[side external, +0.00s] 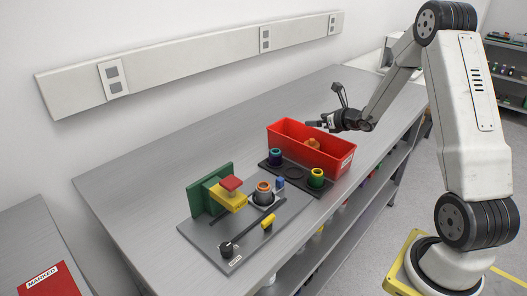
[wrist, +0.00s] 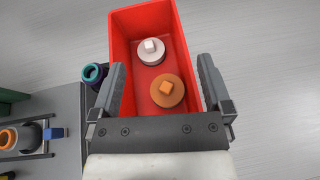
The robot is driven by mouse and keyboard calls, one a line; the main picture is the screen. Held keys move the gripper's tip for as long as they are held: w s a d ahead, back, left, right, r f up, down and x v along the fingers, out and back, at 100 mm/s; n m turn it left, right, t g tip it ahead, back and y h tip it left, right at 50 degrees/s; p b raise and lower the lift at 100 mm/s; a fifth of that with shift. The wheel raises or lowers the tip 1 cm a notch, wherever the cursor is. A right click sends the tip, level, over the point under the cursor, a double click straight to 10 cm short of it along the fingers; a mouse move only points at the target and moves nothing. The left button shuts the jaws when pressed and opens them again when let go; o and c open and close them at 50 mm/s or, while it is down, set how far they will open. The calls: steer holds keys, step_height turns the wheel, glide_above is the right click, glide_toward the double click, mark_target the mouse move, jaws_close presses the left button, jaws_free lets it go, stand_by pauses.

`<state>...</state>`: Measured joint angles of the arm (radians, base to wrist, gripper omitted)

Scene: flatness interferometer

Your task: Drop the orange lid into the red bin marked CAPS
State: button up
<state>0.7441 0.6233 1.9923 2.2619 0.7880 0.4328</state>
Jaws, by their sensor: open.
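The orange lid also shows inside the bin in the side view (side external: 313,144). My gripper (side external: 312,125) is over the bin. In the wrist view its two fingers (wrist: 161,72) are spread wide, with nothing between them, and the orange lid shows below and apart from them.
A black rack (side external: 295,173) with a teal-rimmed pot (side external: 275,157) and a yellow-rimmed pot (side external: 316,177) stands beside the bin. A grey plate (side external: 215,235) holds a green-and-yellow fixture (side external: 210,190) and an orange-rimmed pot (side external: 264,192). The bench beyond the bin is clear.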

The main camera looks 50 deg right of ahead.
steer(key=shift+s, duration=0.1)
steer(key=v, duration=0.7)
steer(key=shift+s+r, duration=0.15)
steer(key=shift+s, duration=0.15)
steer(key=shift+a, duration=0.15)
steer(key=s+a+f+n+g+y, duration=0.1)
steer(key=a+f+n+g+y, duration=0.15)
steer(key=a+n, duration=0.45)
steer(key=a+f+n+g+y, duration=0.1)
steer(key=a+n+g+y, duration=0.3)
steer(key=a, duration=0.6)
steer(key=s+a+n+g+h, duration=0.2)
steer(key=s+a+n, duration=0.2)
steer(key=n, duration=0.9)
steer(key=s+a+f+n+g+h, duration=0.1)
steer(key=s+a+n, duration=0.4)
steer(key=n, duration=0.8)
steer(key=shift+s+a+g+h, duration=0.35)
steer(key=shift+a+g+h, duration=0.3)
steer(key=shift+a+h, duration=0.45)
steer(key=shift+f, duration=0.1)
